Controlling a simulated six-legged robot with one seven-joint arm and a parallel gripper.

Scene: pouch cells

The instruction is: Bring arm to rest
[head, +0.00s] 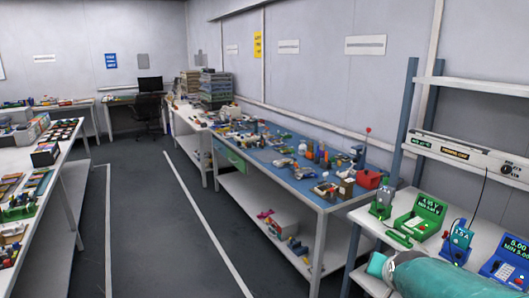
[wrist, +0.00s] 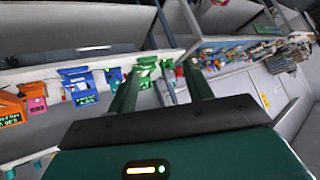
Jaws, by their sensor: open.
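My arm (head: 440,277) shows as a teal and grey link at the lower right of the head view, in front of the bench with the testers. My gripper (wrist: 162,70) is in the wrist view, with its two green fingers spread apart and nothing between them. A dark bar and a green housing with a lit indicator fill the lower part of that view. The wrist view is strongly tilted. The fingers point toward the benches, and I cannot tell how far they are from them. I cannot make out the fingers in the head view.
A white bench at right holds a green tester (head: 420,215) and a blue tester (head: 506,262), under a shelf frame (head: 405,120). A blue-topped workbench (head: 290,183) carries many small items. Another cluttered table (head: 65,160) stands at left. The grey floor aisle (head: 140,225) between them is clear.

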